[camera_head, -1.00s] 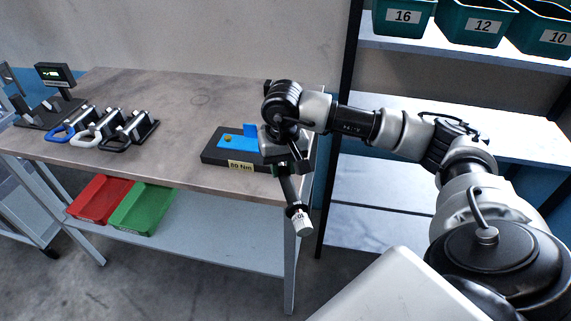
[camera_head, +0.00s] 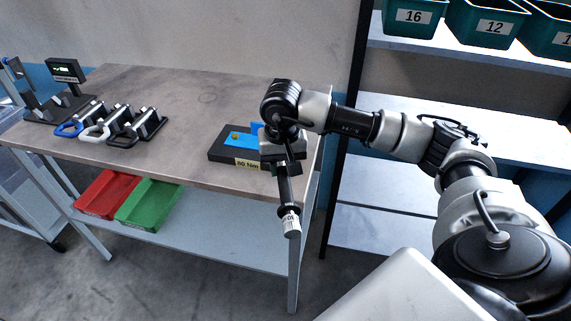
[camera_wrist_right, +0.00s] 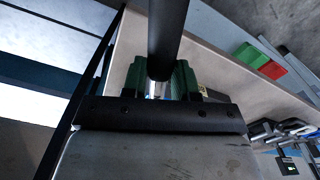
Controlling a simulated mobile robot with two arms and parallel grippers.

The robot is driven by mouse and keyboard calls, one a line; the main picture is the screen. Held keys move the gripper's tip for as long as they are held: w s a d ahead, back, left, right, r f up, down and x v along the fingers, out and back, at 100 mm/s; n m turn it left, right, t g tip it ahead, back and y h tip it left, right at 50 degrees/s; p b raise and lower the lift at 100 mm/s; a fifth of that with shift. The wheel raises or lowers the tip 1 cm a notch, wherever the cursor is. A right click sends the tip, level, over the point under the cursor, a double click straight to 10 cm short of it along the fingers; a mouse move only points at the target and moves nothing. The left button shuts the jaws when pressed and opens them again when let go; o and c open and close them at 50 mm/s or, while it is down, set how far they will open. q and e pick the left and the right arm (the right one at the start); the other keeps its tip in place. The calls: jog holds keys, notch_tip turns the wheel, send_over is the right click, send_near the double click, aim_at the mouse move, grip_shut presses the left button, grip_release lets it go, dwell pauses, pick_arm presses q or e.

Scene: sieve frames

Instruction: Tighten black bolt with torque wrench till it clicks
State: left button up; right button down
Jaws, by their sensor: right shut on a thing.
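My right gripper (camera_head: 284,165) is shut on the torque wrench (camera_head: 285,194) at the front right of the table, over a dark block. The wrench's dark shaft slants down past the table's front edge to a pale, marked end. In the right wrist view the wrench (camera_wrist_right: 167,35) runs between the green fingers of my gripper (camera_wrist_right: 160,85). The dark block (camera_head: 218,155) bears a blue piece (camera_head: 242,141) with a small yellowish spot and an "80 Nm" label (camera_head: 247,163). I cannot make out the black bolt or the wrench's head; my gripper covers that area. My left gripper is not in view.
Tools with blue, white and black handles (camera_head: 100,131) stand at the table's left, near a small display (camera_head: 66,71). Red (camera_head: 106,193) and green (camera_head: 147,204) trays lie on the lower shelf. A rack (camera_head: 432,118) stands right. The table's middle is clear.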

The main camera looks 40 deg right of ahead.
jog(key=shift+w+a+r, duration=0.1)
jog(key=shift+w+a, duration=0.05)
dwell(0.4)
jog(key=shift+w+a+m, duration=0.3)
jog(key=shift+a+m, duration=0.15)
jog(key=shift+m, duration=0.15)
jog(key=shift+w+a, duration=0.15)
jog(key=shift+w+a+m, duration=0.25)
jog(key=shift+a+m, duration=0.1)
jog(key=shift+m, duration=0.15)
jog(key=shift+w+a, duration=0.1)
jog(key=shift+a, duration=0.05)
dwell(0.5)
jog(key=shift+w+a+m, duration=0.3)
jog(key=shift+a+m, duration=0.05)
jog(key=shift+m, duration=0.15)
jog(key=shift+s+d+b, duration=0.1)
jog(key=shift+d+b, duration=0.05)
jog(key=shift+b, duration=0.25)
jog(key=shift+s+d+n, duration=0.4)
jog(key=shift+n, duration=0.1)
